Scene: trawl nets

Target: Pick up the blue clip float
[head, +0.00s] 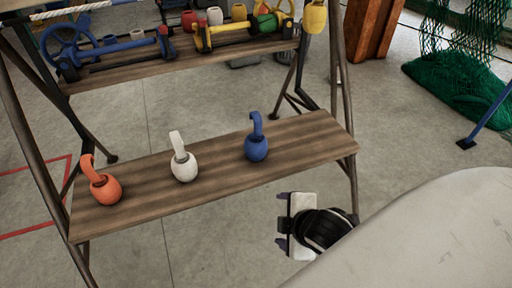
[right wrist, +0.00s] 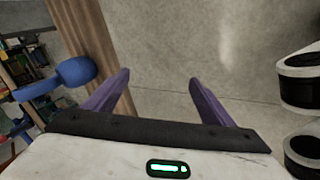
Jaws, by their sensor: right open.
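The blue clip float (head: 257,147) stands on the right part of the lower wooden shelf, its curved clip pointing up. It also shows at the left of the right wrist view (right wrist: 78,72), outside the fingers. A white clip float (head: 184,166) stands in the middle of the shelf and an orange one (head: 105,188) at the left. My right gripper (head: 281,222) is in front of the shelf's right part, apart from the blue float. Its two purple fingers (right wrist: 156,95) are spread with nothing between them. My left gripper is not in view.
The lower shelf (head: 220,178) has bare wood between the floats. An upper shelf (head: 120,77) holds blue and yellow gear and several small floats. A yellow float (head: 315,17) hangs by the right frame leg. Green netting (head: 455,85) lies at the back right.

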